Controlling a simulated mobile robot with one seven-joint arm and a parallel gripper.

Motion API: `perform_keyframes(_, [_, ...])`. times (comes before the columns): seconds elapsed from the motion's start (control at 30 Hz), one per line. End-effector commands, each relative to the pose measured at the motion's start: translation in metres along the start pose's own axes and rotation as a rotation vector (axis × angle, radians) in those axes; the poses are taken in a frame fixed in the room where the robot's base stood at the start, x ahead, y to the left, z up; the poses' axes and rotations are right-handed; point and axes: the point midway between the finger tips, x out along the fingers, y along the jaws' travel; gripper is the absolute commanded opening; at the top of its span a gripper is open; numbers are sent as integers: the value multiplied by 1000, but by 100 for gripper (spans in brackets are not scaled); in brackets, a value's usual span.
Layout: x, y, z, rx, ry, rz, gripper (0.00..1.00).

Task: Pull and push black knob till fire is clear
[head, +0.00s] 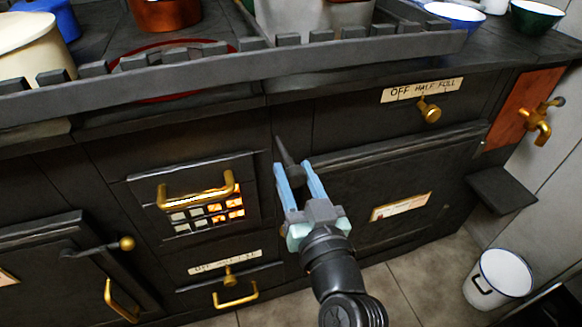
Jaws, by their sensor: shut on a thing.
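The black knob (285,152) is a dark, slim, tapered rod at the front of the black stove, right of the fire grate. My gripper (294,168) has its two pale blue fingers on either side of it and is shut on it. The rod's tip sticks out beyond the fingertips; its lower part is partly hidden between them. The fire (235,207) glows orange through the right part of the barred grate; the left panes look pale grey. A brass handle (196,191) crosses the grate's upper part.
A railed stovetop (200,68) with pots runs above. A brass knob (429,112) under an "OFF HALF FULL" label is to the right, with a brass tap (537,124) beyond. A lever (126,243) juts out at left. A white bucket (502,272) stands on the floor.

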Motion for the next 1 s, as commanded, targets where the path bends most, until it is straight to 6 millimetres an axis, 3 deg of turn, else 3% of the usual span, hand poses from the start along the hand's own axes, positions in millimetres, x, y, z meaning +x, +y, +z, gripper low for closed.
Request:
perform_keyframes(0.33, [-3, 2, -1, 0, 2, 3, 0])
perform_keyframes(0.37, [-3, 2, -1, 0, 2, 3, 48])
perform_keyframes(0.5, [-3, 1, -1, 0, 2, 3, 73])
perform_keyframes(0.83, [-4, 0, -1, 0, 1, 1, 74])
perform_keyframes(1.0, [-20, 1, -1, 0, 0, 3, 74])
